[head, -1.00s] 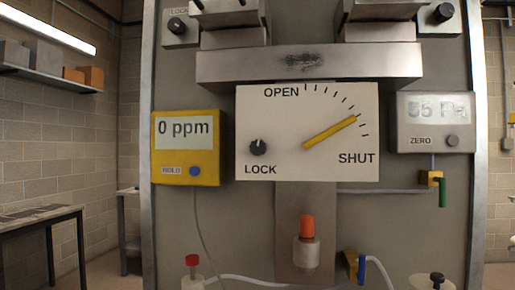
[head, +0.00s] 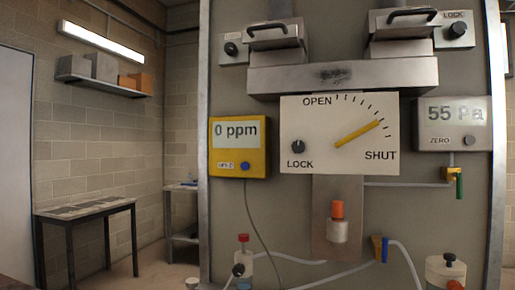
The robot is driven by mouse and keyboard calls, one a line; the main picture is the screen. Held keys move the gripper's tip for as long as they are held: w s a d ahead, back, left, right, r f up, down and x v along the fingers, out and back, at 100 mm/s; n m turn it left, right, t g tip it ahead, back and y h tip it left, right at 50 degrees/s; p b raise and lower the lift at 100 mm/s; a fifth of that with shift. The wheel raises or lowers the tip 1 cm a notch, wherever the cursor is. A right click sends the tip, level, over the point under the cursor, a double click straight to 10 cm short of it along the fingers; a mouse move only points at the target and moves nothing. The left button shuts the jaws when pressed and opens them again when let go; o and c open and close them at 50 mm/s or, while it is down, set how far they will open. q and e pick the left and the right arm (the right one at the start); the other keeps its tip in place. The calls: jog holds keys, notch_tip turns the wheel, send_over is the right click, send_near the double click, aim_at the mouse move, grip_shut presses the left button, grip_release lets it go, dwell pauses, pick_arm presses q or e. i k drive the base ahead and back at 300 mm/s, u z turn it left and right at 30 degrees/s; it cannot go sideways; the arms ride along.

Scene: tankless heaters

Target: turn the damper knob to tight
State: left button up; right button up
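The damper panel (head: 317,151) is a white plate with OPEN at its top, SHUT at its lower right and LOCK at its lower left. A yellow pointer (head: 358,132) on it points up and right, between OPEN and SHUT on the tick scale, nearer SHUT. A small black knob (head: 298,147) sits above the word LOCK, with its light mark pointing roughly up. No label reading "tight" is visible. Neither of my grippers is in the head view.
Left of the panel is a yellow meter (head: 240,165) reading 0 ppm; right is a grey gauge (head: 454,140) reading 55 Pa. Below are an orange-capped fitting (head: 338,211), a blue-handled valve (head: 383,249) and hoses. A table (head: 88,209) stands at the left wall.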

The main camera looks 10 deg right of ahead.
aim_at(298, 146)
jog(key=u, duration=0.2)
jog(key=i, duration=0.9)
jog(key=z, duration=0.45)
